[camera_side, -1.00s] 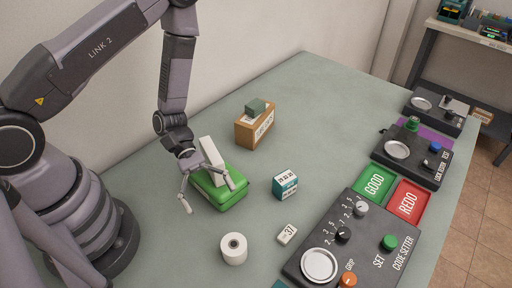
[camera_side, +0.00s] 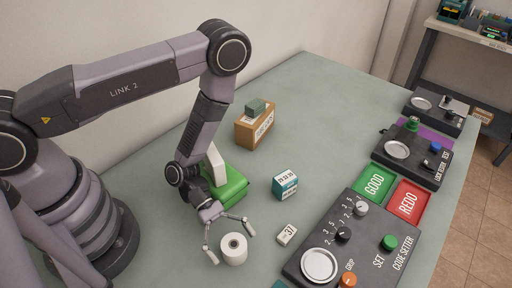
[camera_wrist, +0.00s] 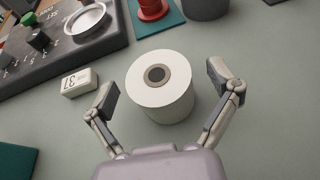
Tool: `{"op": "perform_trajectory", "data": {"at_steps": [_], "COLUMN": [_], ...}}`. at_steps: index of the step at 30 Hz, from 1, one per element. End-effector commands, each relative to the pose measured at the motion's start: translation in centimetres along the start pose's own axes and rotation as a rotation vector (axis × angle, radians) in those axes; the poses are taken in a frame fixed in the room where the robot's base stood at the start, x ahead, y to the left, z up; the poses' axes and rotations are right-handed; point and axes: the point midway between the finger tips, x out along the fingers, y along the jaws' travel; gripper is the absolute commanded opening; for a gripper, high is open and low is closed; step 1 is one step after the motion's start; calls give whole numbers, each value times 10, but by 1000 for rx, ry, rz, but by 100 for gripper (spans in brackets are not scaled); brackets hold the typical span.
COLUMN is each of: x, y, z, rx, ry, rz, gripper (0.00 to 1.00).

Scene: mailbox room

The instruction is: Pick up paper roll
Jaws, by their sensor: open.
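The white paper roll (camera_side: 233,250) stands upright on the green-grey table, its brown core facing up. It also shows in the wrist view (camera_wrist: 162,98), ahead of and between my fingers. My gripper (camera_side: 230,241) is open and empty. In the side view its fingers spread to the left and right of the roll's top. In the wrist view my gripper (camera_wrist: 164,90) has one finger on each side of the roll, with a gap on both sides. I cannot tell the exact height of the fingertips above the table.
A small white block marked 37 (camera_side: 287,235) lies just right of the roll. The code setter panel (camera_side: 318,233) stands farther right. A green case (camera_side: 230,187) with a white block on it is behind my gripper. A teal-and-white box (camera_side: 285,185) and a brown box (camera_side: 255,130) stand farther back.

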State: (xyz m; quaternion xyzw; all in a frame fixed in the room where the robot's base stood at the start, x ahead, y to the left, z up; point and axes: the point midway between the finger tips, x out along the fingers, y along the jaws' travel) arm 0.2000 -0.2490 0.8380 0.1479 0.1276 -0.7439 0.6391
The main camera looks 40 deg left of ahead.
Motion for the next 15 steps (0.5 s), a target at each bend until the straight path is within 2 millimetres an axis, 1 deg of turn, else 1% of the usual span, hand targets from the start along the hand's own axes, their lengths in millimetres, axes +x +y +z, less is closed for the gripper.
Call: {"op": "perform_trajectory", "data": {"at_steps": [4,15], "x": [0,0], "y": [0,0], "z": [0,0], "rx": [0,1], "ry": [0,-1], "rz": [0,0], "gripper": [88,40]}}
